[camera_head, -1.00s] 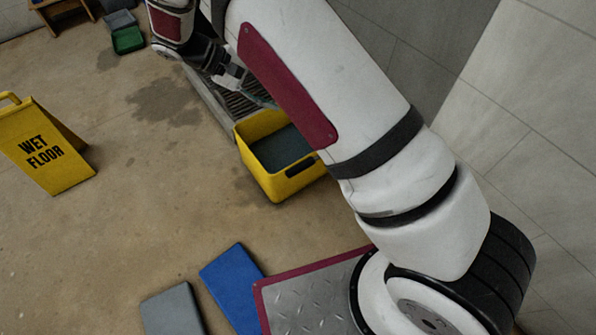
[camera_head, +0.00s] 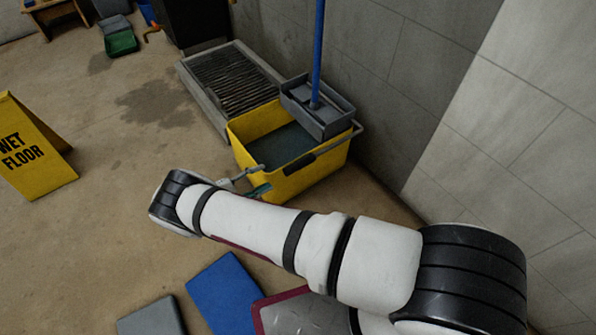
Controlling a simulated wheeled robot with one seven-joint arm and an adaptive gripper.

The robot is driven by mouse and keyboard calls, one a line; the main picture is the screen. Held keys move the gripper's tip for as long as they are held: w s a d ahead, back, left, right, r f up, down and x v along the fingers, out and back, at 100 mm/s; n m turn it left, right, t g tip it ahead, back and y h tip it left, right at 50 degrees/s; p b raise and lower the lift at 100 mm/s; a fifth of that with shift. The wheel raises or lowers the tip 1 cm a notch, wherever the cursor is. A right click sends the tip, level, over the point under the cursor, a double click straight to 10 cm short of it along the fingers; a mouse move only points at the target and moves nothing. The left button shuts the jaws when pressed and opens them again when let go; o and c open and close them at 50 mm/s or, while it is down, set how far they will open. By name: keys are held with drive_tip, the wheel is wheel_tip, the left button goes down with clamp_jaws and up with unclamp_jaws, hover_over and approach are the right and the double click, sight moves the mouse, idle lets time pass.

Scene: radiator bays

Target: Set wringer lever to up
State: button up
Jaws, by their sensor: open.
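The yellow mop bucket (camera_head: 310,180) stands on the floor with dark water inside. The grey wringer (camera_head: 325,120) sits on its right end, with a blue mop handle (camera_head: 318,50) rising from it. The wringer lever (camera_head: 305,159) is a grey bar with a dark grip. It runs from the wringer's right side down and left along the bucket's near rim, so it lies low. My gripper (camera_head: 261,180) is open and empty at the bucket's near left corner, left of the grip and apart from it. My forearm partly hides the gripper.
A grey floor grate (camera_head: 225,85) lies behind the bucket, and a tiled wall (camera_head: 400,100) stands close on the right. A yellow wet floor sign (camera_head: 35,150) stands at left. A blue pad (camera_head: 228,295) and a grey pad (camera_head: 152,318) lie in front. The floor at left is open.

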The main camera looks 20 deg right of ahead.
wheel_tip(320, 180, down, 2)
drive_tip(key=b, duration=0.2)
approach(312, 158)
drive_tip(key=shift+t, duration=0.3)
drive_tip(key=x, duration=0.2)
drive_tip(key=f+x, duration=0.1)
drive_tip(key=x, duration=0.2)
drive_tip(key=shift+a, duration=0.1)
drive_tip(key=shift+w, duration=0.1)
clamp_jaws()
